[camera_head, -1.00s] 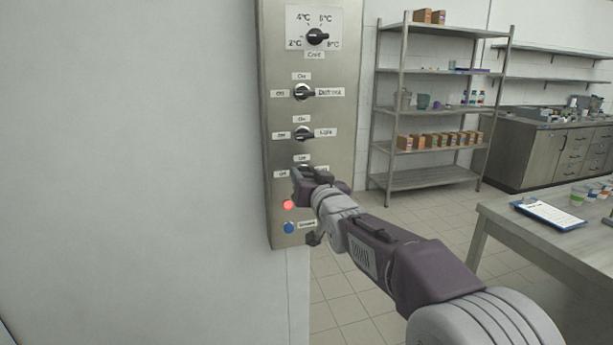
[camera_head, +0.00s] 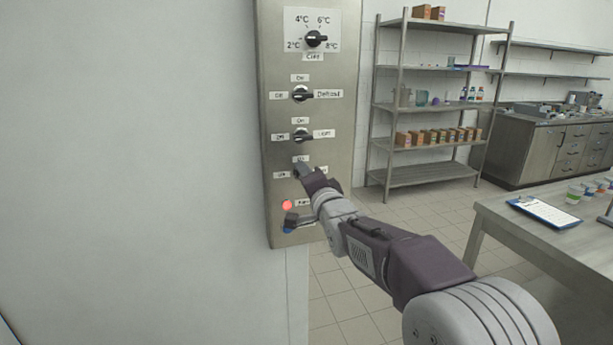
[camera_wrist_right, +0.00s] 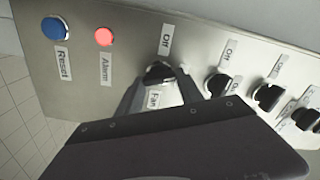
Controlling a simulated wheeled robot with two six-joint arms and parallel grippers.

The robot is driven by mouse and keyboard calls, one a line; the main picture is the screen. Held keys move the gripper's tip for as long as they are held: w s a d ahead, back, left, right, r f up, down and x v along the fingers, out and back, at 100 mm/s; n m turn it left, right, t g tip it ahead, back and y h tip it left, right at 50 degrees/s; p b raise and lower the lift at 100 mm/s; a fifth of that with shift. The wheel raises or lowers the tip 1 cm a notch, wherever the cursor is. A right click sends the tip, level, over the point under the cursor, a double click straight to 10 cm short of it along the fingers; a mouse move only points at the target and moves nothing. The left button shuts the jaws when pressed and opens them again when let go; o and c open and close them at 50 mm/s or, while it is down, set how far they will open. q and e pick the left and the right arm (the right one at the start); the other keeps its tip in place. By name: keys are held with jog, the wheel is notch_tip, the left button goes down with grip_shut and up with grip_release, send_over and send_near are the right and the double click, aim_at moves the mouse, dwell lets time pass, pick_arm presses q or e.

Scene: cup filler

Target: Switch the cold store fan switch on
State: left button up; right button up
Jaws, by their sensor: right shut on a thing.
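The fan switch (camera_wrist_right: 158,72) is a small black rotary knob low on the steel control panel (camera_head: 345,120). In the right wrist view, an "Off" label and a "Fan" label lie on opposite sides of it. My right gripper (camera_head: 300,170) is shut on this knob, with one finger on each side of it. The fingers cover much of the knob, so I cannot tell exactly where its pointer stands. In the head view the gripper and wrist hide most of the switch and some labels. My left gripper is not in view.
Above are the light knob (camera_head: 302,135), defrost knob (camera_head: 302,94) and temperature dial (camera_head: 315,39). Below are a glowing red alarm lamp (camera_head: 286,205) and a blue reset button (camera_wrist_right: 55,28). Shelves (camera_head: 440,100) and a table (camera_head: 530,228) stand to the right.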

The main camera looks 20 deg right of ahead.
jog(key=m, duration=0.4)
jog(key=shift+f+m+p, duration=0.15)
jog(key=shift+m+p, duration=0.15)
jog(key=shift+p, duration=0.05)
dwell(0.4)
jog(key=o, duration=1.4)
jog(key=s, duration=0.9)
jog(key=shift+d, duration=0.15)
